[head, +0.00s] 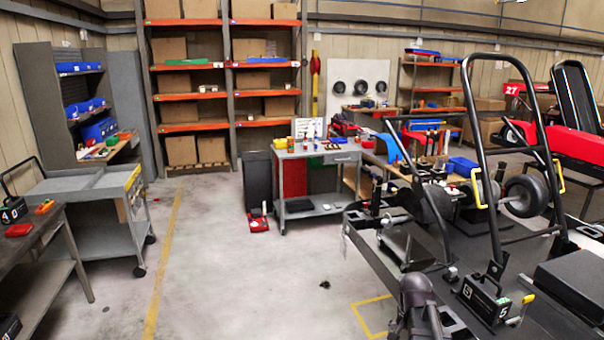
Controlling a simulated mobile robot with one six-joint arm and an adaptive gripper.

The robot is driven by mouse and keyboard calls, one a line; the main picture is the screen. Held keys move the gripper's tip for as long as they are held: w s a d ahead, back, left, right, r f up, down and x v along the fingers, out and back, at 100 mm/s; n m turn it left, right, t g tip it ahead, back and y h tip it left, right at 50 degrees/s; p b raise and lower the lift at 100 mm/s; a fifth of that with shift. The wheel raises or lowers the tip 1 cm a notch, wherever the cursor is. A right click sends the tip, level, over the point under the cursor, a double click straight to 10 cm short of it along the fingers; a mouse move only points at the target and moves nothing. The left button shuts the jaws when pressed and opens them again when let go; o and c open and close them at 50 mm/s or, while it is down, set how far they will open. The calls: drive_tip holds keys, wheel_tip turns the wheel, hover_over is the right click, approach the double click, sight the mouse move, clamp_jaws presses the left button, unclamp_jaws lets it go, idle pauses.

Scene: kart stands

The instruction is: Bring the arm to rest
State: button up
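Only the head view is given. A dark grey rounded part stands at the bottom edge, right of the middle, in front of the black kart stand (385,262). It looks like a piece of my own arm, cut off by the frame. I can make out no gripper fingers, so I cannot see whether my gripper is open or holds anything.
The kart stand, with a tall black tube frame (540,130) and a numbered black box (485,299), fills the right. A grey tool cart (318,158) stands mid-back. A grey trolley (90,186) and workbench (50,222) stand left. The concrete floor (240,270) between is mostly clear.

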drive_tip(key=s+a+f+n+b, duration=0.2)
drive_tip(key=s+a+n, duration=0.5)
drive_tip(key=a, duration=0.4)
drive_tip(key=shift+a+f+n, duration=0.15)
drive_tip(key=shift+f+n, duration=0.05)
drive_tip(key=shift+n, duration=0.3)
idle(0.3)
